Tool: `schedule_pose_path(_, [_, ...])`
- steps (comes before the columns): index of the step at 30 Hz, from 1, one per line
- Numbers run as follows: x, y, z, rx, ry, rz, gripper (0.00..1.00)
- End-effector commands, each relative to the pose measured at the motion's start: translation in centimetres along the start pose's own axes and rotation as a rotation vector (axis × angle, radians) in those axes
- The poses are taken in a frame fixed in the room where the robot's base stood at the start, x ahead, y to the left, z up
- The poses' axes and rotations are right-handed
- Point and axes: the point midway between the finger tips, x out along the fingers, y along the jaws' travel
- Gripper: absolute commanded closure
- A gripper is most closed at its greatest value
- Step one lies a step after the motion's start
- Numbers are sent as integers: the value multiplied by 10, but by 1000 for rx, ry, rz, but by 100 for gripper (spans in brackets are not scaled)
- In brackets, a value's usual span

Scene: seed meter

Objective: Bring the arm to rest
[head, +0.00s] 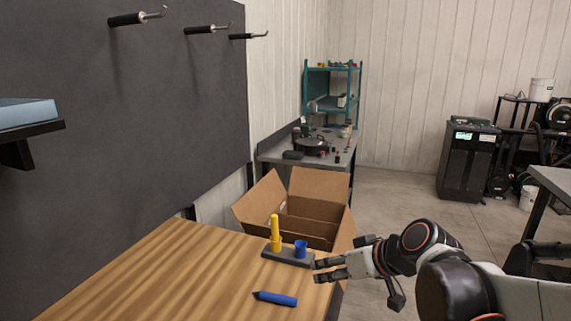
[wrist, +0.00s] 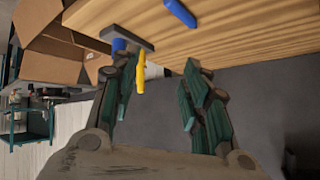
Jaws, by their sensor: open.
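My gripper (head: 330,270) is open and empty, reaching in from the right at the edge of the wooden table (head: 170,265). It also shows in the wrist view (wrist: 158,100), with its two fingers spread apart. Just left of it in the head view, a dark base (head: 287,256) holds an upright yellow piece (head: 275,230) and a blue cup-like piece (head: 300,249). The yellow piece also shows in the wrist view (wrist: 140,75), between the fingers in the picture; whether it touches them cannot be told. A blue pointed piece (head: 276,299) lies on the table in front of the base.
An open cardboard box (head: 318,210) stands just beyond the table's far edge, close behind the base. A dark panel with hooks (head: 125,100) rises at the left. A workbench (head: 300,150) and a teal shelf (head: 333,90) are farther back. The table's left part is clear.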

Motion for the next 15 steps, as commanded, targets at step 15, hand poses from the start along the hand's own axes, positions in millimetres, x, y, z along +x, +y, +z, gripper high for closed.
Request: schedule_pose_path(15, [-105,-4,105,173,-145,352,58])
